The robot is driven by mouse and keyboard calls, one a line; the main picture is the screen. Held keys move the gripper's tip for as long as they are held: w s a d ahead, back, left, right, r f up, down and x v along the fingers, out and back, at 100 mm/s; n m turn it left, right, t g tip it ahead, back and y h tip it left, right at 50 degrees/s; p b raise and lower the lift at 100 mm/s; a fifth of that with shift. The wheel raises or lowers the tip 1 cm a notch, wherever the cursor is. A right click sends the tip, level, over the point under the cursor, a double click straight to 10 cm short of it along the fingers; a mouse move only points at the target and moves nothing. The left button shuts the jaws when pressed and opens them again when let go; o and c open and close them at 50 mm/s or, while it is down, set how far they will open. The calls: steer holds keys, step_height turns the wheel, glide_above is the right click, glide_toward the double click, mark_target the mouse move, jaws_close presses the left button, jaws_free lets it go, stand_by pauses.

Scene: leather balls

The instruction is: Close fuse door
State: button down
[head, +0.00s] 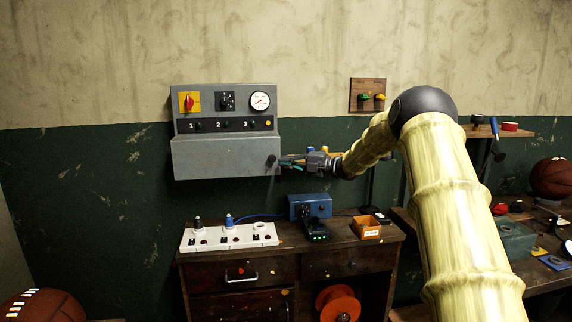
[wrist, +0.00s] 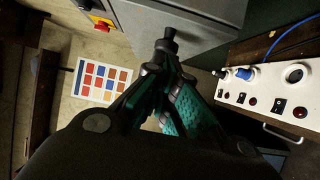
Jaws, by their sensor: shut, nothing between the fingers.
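A grey control box (head: 225,105) hangs on the wall. Its lower front is a plain grey door panel (head: 215,158) with a black knob (head: 271,160) at its right end. In the wrist view, the tips of my gripper (wrist: 166,62) are right by the black knob (wrist: 167,42) on the grey panel (wrist: 200,25). I cannot tell whether they touch it. The fuses are not visible.
Below stands a wooden workbench (head: 200,259) with a white socket strip (head: 240,237), a blue device (head: 310,205) and an orange box (head: 366,229). A small wooden board with knobs (head: 368,95) is on the wall. Leather balls (head: 40,305) lie at the sides.

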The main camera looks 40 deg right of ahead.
steer(key=d+b, duration=0.1)
steer(key=d, duration=0.8)
steer(key=shift+s+b, duration=0.25)
steer(key=shift+b, duration=0.15)
steer(key=shift+f, duration=0.1)
